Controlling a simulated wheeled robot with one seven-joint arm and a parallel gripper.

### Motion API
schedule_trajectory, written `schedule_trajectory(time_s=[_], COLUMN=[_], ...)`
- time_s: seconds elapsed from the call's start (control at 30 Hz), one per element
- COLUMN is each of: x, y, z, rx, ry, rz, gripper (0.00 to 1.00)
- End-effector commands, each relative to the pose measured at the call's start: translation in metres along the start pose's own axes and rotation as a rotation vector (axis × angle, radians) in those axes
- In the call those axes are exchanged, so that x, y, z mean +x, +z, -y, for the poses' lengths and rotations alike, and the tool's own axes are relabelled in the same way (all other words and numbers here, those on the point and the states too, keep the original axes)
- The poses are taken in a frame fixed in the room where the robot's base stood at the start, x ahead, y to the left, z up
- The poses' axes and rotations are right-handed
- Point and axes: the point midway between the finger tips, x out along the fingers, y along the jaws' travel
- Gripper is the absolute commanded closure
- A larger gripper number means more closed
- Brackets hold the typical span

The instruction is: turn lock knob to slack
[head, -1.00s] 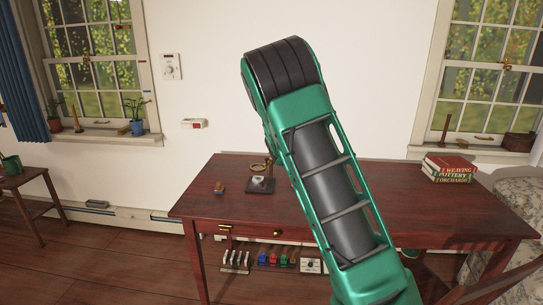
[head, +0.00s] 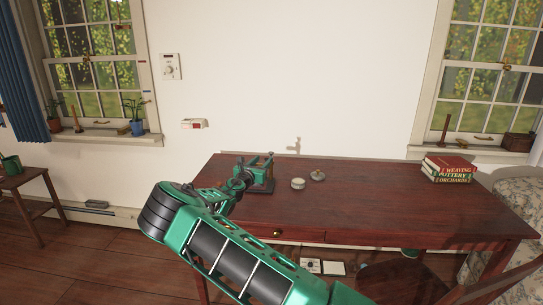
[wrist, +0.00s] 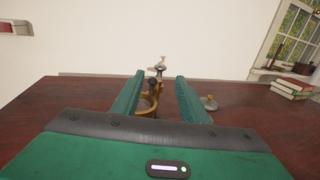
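A small device with a dark square base (head: 264,188) stands on the left part of the desk. In the wrist view, its curved brass part (wrist: 148,103) shows between my two green fingers, with a small dark knob (wrist: 153,83) near its top. Which part is the lock knob is not certain. My gripper (head: 258,166) is over the device in the head view and hides most of it. In the wrist view, my gripper (wrist: 158,92) is open, its fingers on either side of the brass part. Contact with the knob cannot be told.
On the dark red desk (head: 390,208), a pale round piece (head: 298,183) and a small knobbed lid-like piece (head: 317,175) sit right of the device. Stacked books (head: 448,168) lie at the right end. A chair (head: 420,280) stands in front. The desk's middle is clear.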

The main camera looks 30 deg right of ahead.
Motion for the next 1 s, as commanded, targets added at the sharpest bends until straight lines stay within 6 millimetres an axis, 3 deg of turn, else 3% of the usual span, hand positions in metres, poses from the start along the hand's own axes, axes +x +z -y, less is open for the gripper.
schedule_trajectory(time_s=[0.6,1.0], x=[0.093,0.103], y=[0.000,0.000], z=[0.002,0.001], rx=[0.005,0.004], ry=[-0.003,-0.002], rz=[-0.001,-0.002], gripper=[0.60,0.60])
